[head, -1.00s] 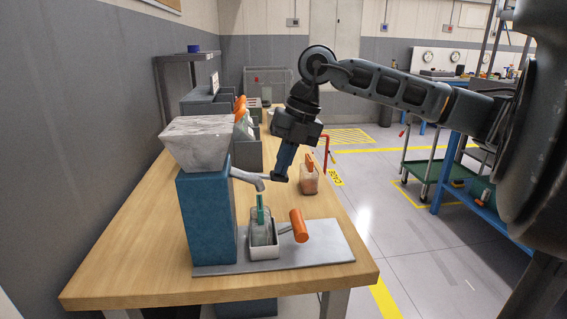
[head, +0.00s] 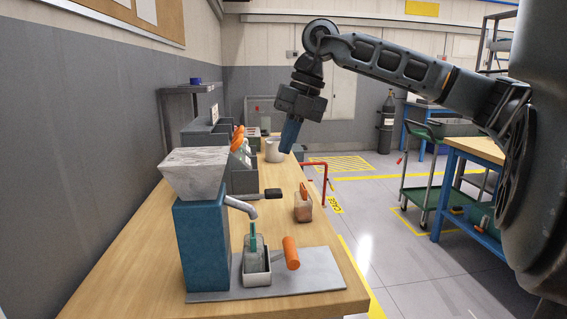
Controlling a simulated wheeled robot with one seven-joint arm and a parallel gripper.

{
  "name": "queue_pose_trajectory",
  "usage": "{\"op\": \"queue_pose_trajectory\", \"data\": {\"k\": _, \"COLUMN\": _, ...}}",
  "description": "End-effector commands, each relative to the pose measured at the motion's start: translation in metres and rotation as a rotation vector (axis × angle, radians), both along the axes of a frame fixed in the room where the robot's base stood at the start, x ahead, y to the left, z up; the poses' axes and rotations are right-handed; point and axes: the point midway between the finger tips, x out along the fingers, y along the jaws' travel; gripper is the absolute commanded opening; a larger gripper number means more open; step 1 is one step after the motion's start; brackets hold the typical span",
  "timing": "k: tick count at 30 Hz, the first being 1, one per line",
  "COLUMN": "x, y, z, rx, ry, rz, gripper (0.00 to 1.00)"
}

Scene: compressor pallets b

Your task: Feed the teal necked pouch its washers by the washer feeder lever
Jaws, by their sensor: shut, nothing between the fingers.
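The washer feeder is a blue box (head: 203,243) with a grey marbled hopper (head: 194,172) on top and a grey spout (head: 241,206) bending down to the right. Its lever has an orange handle (head: 291,253) at the right of a grey base plate (head: 310,277). A clear pouch with a teal neck (head: 253,240) stands upright in a small white tray (head: 257,279) below the spout. Whether washers are in it is too small to tell.
Another clear pouch with an orange neck (head: 303,204) and reddish contents stands on the bench behind the lever. A small black object (head: 272,193), grey bins (head: 240,176) and a white cup (head: 275,150) stand farther back. The bench front is clear.

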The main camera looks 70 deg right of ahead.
Motion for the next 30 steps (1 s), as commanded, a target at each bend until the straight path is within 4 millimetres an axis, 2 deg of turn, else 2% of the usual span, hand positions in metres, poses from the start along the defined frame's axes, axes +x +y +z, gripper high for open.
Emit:
{"op": "queue_pose_trajectory", "data": {"k": 3, "x": -0.003, "y": -0.002, "z": 0.013, "rx": -0.001, "ry": 0.002, "rz": -0.001, "gripper": 0.00}}
{"op": "queue_pose_trajectory", "data": {"k": 8, "x": -0.004, "y": -0.002, "z": 0.021, "rx": 0.000, "ry": 0.001, "rz": -0.001, "gripper": 0.00}}
{"op": "queue_pose_trajectory", "data": {"k": 30, "x": -0.004, "y": -0.002, "z": 0.022, "rx": 0.000, "ry": 0.001, "rz": 0.000, "gripper": 0.00}}
